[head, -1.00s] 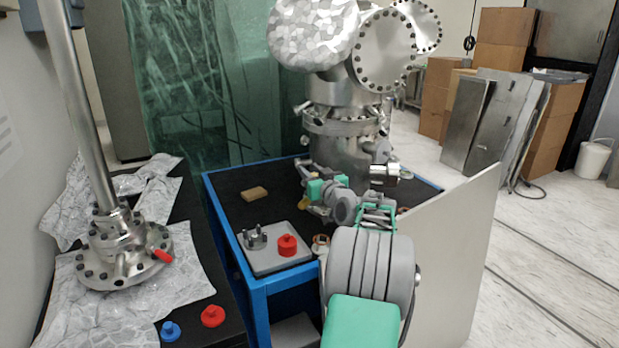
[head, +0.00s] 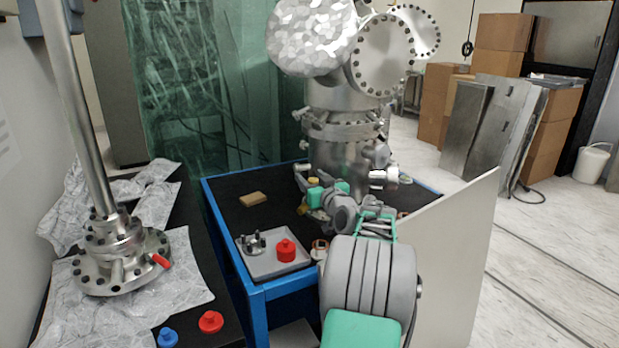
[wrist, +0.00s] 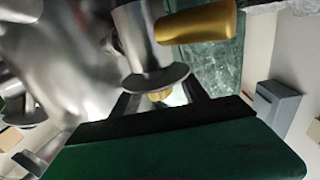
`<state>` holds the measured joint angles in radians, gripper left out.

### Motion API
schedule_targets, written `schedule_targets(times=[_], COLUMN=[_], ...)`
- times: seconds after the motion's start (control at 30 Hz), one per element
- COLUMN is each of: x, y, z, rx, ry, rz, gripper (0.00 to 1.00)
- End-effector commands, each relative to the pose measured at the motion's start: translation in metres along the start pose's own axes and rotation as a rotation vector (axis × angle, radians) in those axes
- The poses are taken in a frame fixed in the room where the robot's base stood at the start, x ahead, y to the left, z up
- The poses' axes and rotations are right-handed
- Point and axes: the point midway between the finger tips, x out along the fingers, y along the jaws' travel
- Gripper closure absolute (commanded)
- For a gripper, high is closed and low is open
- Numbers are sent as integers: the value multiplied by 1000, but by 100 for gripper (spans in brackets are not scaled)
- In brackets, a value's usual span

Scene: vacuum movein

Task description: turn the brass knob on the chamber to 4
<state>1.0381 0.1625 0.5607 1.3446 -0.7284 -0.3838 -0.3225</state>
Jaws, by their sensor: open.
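The steel chamber (head: 340,150) stands on the blue-framed table. In the head view a small yellow-brass piece (head: 313,182) shows low on its left side, just above my gripper (head: 322,196). In the wrist view a rounded gold bar (wrist: 197,23) sticks out to the right near a steel flanged stub (wrist: 145,45). A small brass tip (wrist: 159,96) shows beneath the flange, between my dark, open fingers. I cannot tell which brass part is the knob. No dial numbers are readable, and no grip on anything shows.
A grey tray (head: 268,265) with a red knob-like part (head: 286,250) and a metal fitting (head: 254,242) sits at the table's front. A tan block (head: 253,199) lies behind it. A pale upright panel (head: 450,260) stands right of my arm. Cardboard boxes are at back right.

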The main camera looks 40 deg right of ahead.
Motion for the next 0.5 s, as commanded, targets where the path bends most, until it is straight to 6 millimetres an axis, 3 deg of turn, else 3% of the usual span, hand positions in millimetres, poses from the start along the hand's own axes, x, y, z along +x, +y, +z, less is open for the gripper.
schedule_targets(times=[0.23, 0.5], x=[-51, -64], y=[1, 0], z=[-1, 0], rx=[-1, 0], ry=[1, 1], rz=[4, 1], gripper=[48, 48])
